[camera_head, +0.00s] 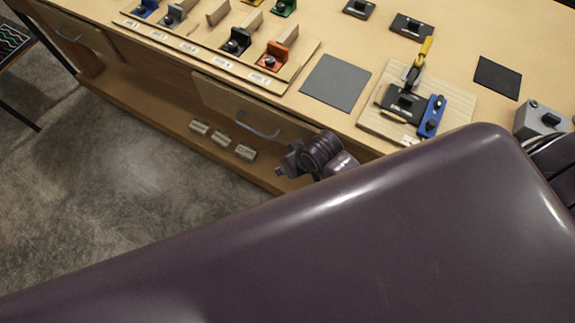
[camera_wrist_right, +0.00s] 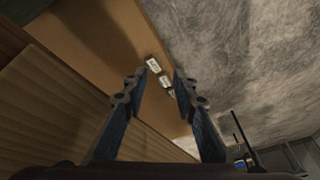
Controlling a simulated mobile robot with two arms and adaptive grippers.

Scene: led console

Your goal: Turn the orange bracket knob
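The orange bracket (camera_head: 277,53) stands on a wooden strip on the bench in the head view, at the near right end of a row of colored brackets. A small dark knob (camera_head: 268,62) sits at its front. My right gripper (camera_wrist_right: 163,70) shows in the right wrist view, with two blue-grey fingers spread apart and nothing between them. The bracket is not visible in that view. In the head view a dark part of my arm is below the bench edge, apart from the bracket. My left gripper is not in view.
A drawer front with a handle (camera_head: 258,127) is under the bench edge. Metal cylinders (camera_head: 221,138) lie on the lower shelf, also seen in the right wrist view (camera_wrist_right: 158,72). A grey mat (camera_head: 336,83) and a wooden board (camera_head: 459,105) with a clamp lie right of the bracket. My large arm link covers the lower picture.

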